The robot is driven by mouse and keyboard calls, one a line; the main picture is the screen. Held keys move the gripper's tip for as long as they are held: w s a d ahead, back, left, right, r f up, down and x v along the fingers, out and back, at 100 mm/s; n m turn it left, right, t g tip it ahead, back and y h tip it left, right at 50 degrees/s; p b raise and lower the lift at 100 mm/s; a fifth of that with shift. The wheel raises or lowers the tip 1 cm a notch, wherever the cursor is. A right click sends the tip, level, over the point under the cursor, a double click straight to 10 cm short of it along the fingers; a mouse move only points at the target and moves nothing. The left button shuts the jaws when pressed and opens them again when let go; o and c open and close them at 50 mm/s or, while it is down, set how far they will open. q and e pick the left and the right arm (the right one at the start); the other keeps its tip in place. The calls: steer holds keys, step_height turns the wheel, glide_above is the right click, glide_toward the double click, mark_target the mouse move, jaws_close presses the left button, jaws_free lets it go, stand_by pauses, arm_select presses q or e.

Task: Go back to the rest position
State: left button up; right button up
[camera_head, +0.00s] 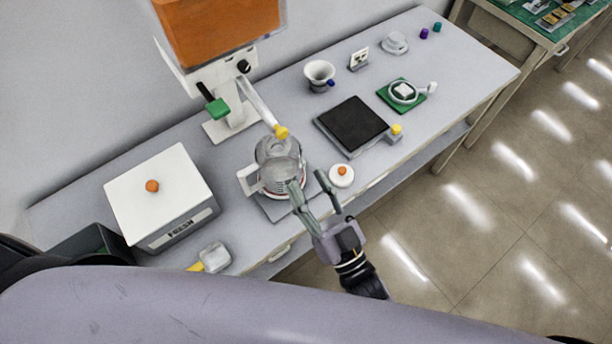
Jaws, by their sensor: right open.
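My right gripper (312,190) is open at the front edge of the table (460,60). Its fingers point away from me, and one finger overlaps the right side of the glass carafe (277,157) in the picture; I cannot tell whether they touch. The carafe has a white handle on its left and stands on a grey base plate (273,208) below the yellow-tipped spout (281,131). My left gripper is not in view; only a dark part of my left arm shows at the left edge.
A white lid with an orange knob (341,176) lies right of the carafe. A dark pad (352,125), white cup (319,73) and green board (402,96) are farther right. Floor is open right.

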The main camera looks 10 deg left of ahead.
stand_by(0.4)
steer(key=w+d+f+m+g+h, duration=0.2)
steer(key=w+d+f+h, duration=0.15)
steer(key=d+h, duration=0.2)
steer(key=w+d+f+m+g+h, duration=0.1)
steer(key=w+d+f+g+h, duration=0.1)
steer(key=d+f+h, duration=0.4)
steer(key=s+d+g+h, duration=0.3)
steer(key=s+d+g, duration=0.6)
steer(key=s+d, duration=0.5)
step_height(320, 180, down, 27)
steer(key=s+g, duration=0.2)
steer(key=s+d+f+g, duration=0.1)
steer(key=s+d+f, duration=0.1)
steer(key=s+f, duration=1.4)
steer(key=shift+s+d, duration=0.3)
steer(key=shift+d, duration=0.05)
